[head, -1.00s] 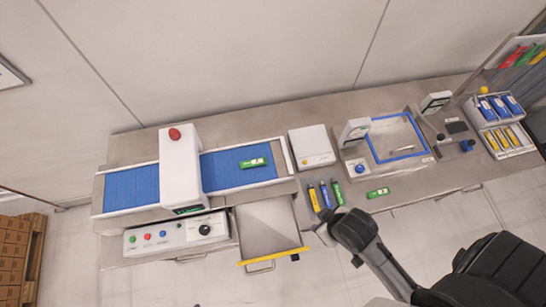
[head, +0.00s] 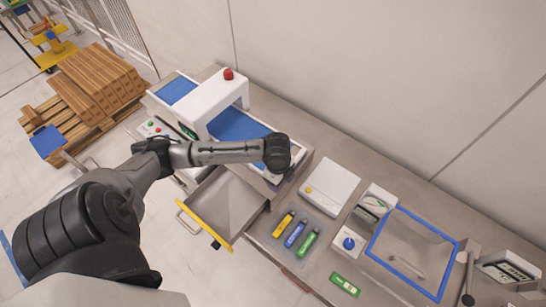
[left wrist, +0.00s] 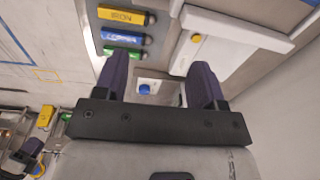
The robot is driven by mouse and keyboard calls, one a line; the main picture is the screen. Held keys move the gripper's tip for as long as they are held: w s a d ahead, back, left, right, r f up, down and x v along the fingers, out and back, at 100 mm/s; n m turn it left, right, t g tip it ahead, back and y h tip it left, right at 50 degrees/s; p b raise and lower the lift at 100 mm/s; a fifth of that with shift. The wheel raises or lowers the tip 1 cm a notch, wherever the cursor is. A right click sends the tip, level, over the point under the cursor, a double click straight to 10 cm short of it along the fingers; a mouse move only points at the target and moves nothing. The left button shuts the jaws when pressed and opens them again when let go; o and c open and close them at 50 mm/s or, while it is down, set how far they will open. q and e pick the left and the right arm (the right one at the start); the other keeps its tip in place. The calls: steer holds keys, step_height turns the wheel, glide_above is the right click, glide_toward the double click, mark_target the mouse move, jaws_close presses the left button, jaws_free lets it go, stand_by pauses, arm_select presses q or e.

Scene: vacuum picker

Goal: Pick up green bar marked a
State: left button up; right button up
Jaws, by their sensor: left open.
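A flat green bar with a pale label (head: 345,284) lies on the bench at the bottom of the head view; I cannot read its mark. The blue conveyor belt (head: 235,125) is partly covered by my left arm, and no green bar shows on its visible part. My left gripper (left wrist: 160,82) is open, with two dark fingers apart and nothing between them. In the head view its arm reaches from the left over the belt's right end, and its fingers are hidden there.
A white box (head: 330,187), a box with a blue knob (head: 348,243) and a blue-rimmed tray (head: 410,285) stand to the right. The white scanner housing (head: 215,100) spans the belt.

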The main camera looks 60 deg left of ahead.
arm_select(q)
steer(key=w+a+r+b, duration=0.2)
steer(key=a+r, duration=0.1)
steer(key=a, duration=0.7)
steer(key=w+a+r+b, duration=0.3)
steer(key=a, duration=0.6)
steer(key=shift+g+y, duration=0.3)
steer(key=shift+g, duration=0.1)
step_height(320, 180, down, 8)
steer(key=shift+s+r+p, duration=0.1)
steer(key=shift+r+p, duration=0.15)
steer(key=shift+p, duration=0.05)
steer(key=shift+f+p, duration=0.45)
steer(key=shift+f, duration=2.25)
arm_select(e)
steer(key=f, duration=0.5)
steer(key=shift+s+a+f, duration=0.1)
steer(key=shift+a+f, duration=0.05)
steer(key=shift+a, duration=0.25)
arm_select(q)
steer(key=c, duration=1.1)
arm_select(e)
steer(key=shift+d, duration=0.15)
arm_select(q)
steer(key=shift+r, duration=0.15)
